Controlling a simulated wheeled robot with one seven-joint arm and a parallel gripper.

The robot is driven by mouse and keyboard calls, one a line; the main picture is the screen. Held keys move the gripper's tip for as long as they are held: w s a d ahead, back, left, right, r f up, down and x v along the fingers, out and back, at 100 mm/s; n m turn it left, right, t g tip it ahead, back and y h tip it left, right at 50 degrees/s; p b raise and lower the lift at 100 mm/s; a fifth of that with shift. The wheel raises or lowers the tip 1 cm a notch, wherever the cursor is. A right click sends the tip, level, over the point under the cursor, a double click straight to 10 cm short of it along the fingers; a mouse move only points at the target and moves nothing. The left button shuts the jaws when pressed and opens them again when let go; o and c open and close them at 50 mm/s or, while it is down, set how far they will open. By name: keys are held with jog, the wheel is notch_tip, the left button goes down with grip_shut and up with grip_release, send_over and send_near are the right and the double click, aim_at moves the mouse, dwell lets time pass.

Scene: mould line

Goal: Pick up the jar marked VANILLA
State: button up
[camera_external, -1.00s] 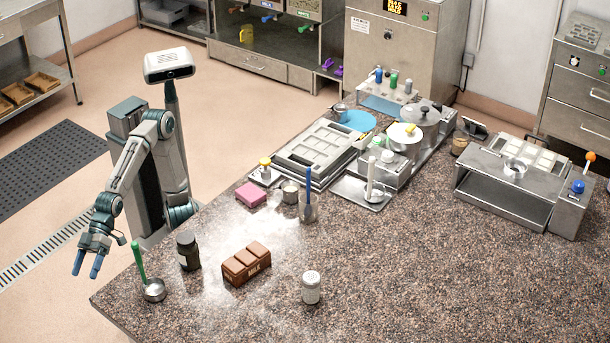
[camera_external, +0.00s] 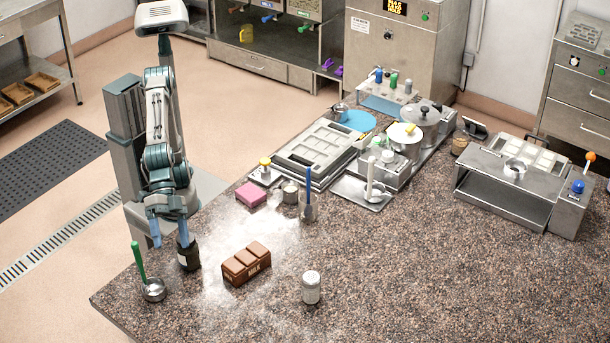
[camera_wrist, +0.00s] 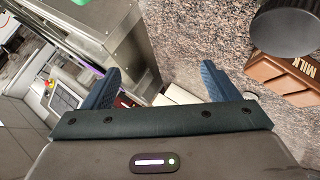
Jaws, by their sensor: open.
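A dark jar (camera_external: 189,255) with a black lid stands upright near the left edge of the speckled counter; its marking is not readable. A grey-white shaker-like container (camera_external: 311,288) stands to the right, its marking also unreadable. My gripper (camera_external: 168,232) is open and empty at the counter's edge, just left of the dark jar. One finger overlaps the jar's lid in the external view; contact cannot be told. In the wrist view my gripper (camera_wrist: 162,78) has nothing between its fingers, and a dark round lid (camera_wrist: 284,30) lies outside the right finger.
A brown block marked MILK (camera_external: 246,264) stands right of the dark jar and also shows in the wrist view (camera_wrist: 285,78). A ladle with a green handle (camera_external: 139,262) is close on the left. A pink block (camera_external: 251,194) lies behind. The right front counter is clear.

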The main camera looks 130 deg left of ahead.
jog(key=a+n+g+y+p, duration=0.1)
jog(key=a+n+p, duration=0.1)
jog(key=n+p, duration=0.2)
jog(key=n+g+y+p, duration=0.4)
jog(key=n+g+p, duration=0.3)
jog(key=n+p, duration=0.85)
send_near(188, 251)
jog(key=s+a+r+m+p, duration=0.1)
jog(key=s+r+p, duration=0.1)
jog(key=s+r, duration=0.1)
jog(key=f, duration=0.8)
jog(key=shift+d, duration=0.2)
jog(key=f, duration=0.2)
jog(key=w+f, duration=0.1)
jog(key=f, duration=0.1)
jog(key=shift+d+f, duration=0.15)
jog(key=shift+f, duration=0.55)
jog(key=c, duration=1.2)
